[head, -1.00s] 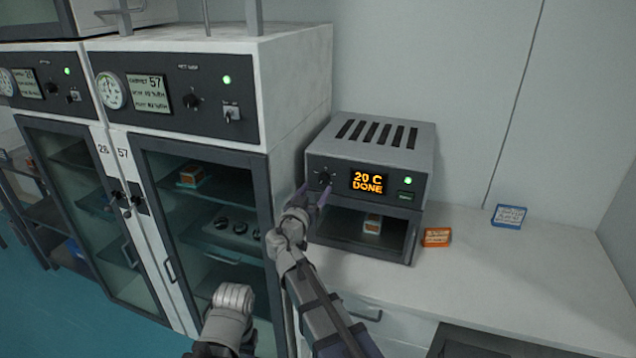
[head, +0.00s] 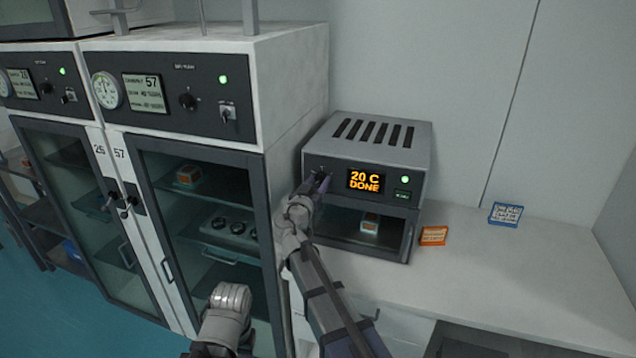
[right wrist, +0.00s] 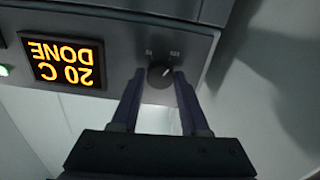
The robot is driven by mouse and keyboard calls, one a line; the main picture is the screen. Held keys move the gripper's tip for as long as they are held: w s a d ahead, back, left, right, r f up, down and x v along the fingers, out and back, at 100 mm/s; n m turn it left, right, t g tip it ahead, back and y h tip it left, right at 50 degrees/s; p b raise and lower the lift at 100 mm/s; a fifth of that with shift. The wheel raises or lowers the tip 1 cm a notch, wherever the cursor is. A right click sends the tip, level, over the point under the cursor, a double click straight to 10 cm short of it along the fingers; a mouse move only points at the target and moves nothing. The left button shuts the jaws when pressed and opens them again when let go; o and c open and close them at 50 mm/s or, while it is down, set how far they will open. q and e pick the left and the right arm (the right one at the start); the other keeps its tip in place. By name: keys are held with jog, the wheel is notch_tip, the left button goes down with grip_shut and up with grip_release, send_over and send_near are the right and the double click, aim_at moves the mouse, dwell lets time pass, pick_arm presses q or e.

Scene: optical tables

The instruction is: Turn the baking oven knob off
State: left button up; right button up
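The baking oven (head: 385,150) is a grey box on the white counter, with a dark front panel. Its orange display (head: 366,181) reads "20 C DONE", and a green lamp (head: 405,180) is lit. The round dark knob (right wrist: 160,75) is left of the display in the head view, mostly covered there by my right gripper (head: 320,184). In the right wrist view the two fingers (right wrist: 159,80) stand at either side of the knob, closed in against it.
A tall cabinet marked 57 (head: 295,85) stands left of the oven. Orange (head: 433,236) and blue (head: 505,214) small boxes lie on the counter (head: 470,280) to the right. Another small box (head: 369,223) is inside the oven.

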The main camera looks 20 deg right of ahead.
grip_shut()
